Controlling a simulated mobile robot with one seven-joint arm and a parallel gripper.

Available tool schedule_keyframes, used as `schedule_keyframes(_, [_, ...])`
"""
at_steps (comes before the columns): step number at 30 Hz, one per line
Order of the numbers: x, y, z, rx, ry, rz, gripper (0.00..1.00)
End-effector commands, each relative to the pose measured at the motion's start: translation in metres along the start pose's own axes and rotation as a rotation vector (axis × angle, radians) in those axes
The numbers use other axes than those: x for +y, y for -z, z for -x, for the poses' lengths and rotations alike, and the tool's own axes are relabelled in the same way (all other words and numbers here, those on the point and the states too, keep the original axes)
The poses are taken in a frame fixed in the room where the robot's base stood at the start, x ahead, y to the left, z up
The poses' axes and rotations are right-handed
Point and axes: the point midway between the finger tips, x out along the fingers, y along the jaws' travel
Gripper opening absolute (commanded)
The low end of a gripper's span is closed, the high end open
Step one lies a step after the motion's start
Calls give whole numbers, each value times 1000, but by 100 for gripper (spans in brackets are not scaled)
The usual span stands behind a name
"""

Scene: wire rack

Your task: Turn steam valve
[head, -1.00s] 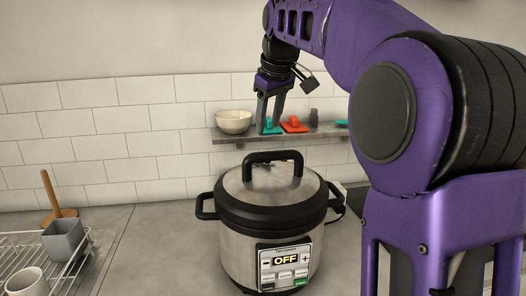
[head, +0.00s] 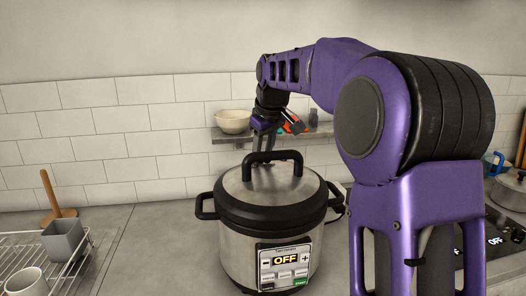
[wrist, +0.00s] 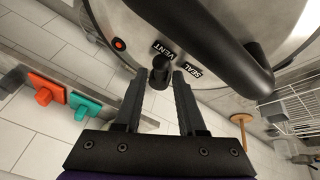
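The pressure cooker (head: 270,225) stands on the counter with its lid (head: 270,188) on and its display reading OFF. Its black steam valve (wrist: 160,68) shows in the wrist view near the lid's rim, beside the VENT (wrist: 160,48) and SEAL (wrist: 192,70) labels, pointing roughly between them. My gripper (wrist: 160,82) is open, with one fingertip on either side of the valve; I cannot tell whether either touches it. In the head view my gripper (head: 264,145) hangs behind the lid handle (head: 272,157), and the valve is hidden there.
The black lid handle (wrist: 205,35) arches close by the valve. A wall shelf behind the cooker holds a bowl (head: 233,121) and red and teal items. A dish rack (head: 40,262) is at left, a stove with a pot (head: 509,190) at right.

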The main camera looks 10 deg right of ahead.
Motion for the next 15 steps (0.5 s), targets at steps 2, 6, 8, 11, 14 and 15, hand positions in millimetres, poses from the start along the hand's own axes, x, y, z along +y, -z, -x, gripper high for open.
schedule_keyframes(2, [0,0,0,0,0,0,23])
schedule_keyframes(6, [0,0,0,1,0,0,0])
schedule_keyframes(8, [0,0,0,1,0,0,0])
schedule_keyframes(11, [0,0,0,2,0,0,0])
schedule_keyframes(14, [0,1,1,3,-1,0,0])
schedule_keyframes(15, [0,1,1,3,-1,0,0])
